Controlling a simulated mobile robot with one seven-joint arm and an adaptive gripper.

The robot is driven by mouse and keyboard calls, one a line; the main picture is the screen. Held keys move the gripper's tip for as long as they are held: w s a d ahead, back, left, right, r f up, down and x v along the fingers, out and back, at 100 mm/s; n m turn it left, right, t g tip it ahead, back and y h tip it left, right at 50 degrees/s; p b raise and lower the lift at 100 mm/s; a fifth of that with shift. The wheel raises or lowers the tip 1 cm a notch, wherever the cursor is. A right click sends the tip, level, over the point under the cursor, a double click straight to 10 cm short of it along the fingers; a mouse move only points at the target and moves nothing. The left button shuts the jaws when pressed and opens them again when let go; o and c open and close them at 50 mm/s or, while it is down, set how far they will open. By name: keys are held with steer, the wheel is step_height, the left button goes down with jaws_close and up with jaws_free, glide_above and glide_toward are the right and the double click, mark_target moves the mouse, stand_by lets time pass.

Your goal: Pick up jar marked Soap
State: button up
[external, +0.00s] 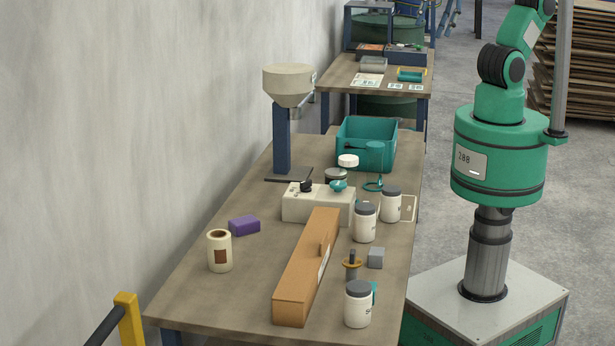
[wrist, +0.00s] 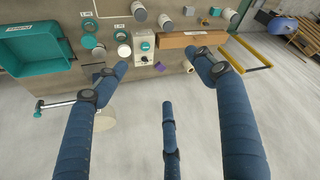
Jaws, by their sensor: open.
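Three white jars with dark grey lids stand upright on the long workbench in the external view: a near one (external: 358,308), a middle one (external: 364,226) and a far one (external: 391,208). Their labels are too small to read, so I cannot tell which is marked Soap. Similar jars show along the top of the wrist view: one at the left (wrist: 139,12), one beside it (wrist: 164,21) and one further right (wrist: 229,15). My gripper (wrist: 163,74) has its blue fingers spread, empty and apart from the jars. It is outside the external view.
A long orange-brown box (external: 305,270) lies beside the jars, near a beige device (external: 310,207). A teal bin (external: 350,135), a hopper stand (external: 282,140), a cream roll (external: 219,255) and a purple block (external: 244,225) also occupy the bench. The bench's near left corner is clear.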

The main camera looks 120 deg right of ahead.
steer(key=w+a+r+n+g+p, duration=0.1)
steer(key=w+a, duration=0.4)
steer(key=w, duration=0.9)
steer(key=w+a+r+g, duration=0.1)
steer(key=w+a, duration=0.3)
steer(key=w, duration=0.9)
steer(key=n+g+p, duration=0.2)
steer(key=g, duration=0.1)
glide_above(359, 286)
step_height(359, 286, down, 40)
steer(key=shift+f, duration=0.1)
steer(key=shift+b, duration=0.3)
steer(key=shift+f+b, duration=0.3)
steer(key=shift+f, duration=3.9)
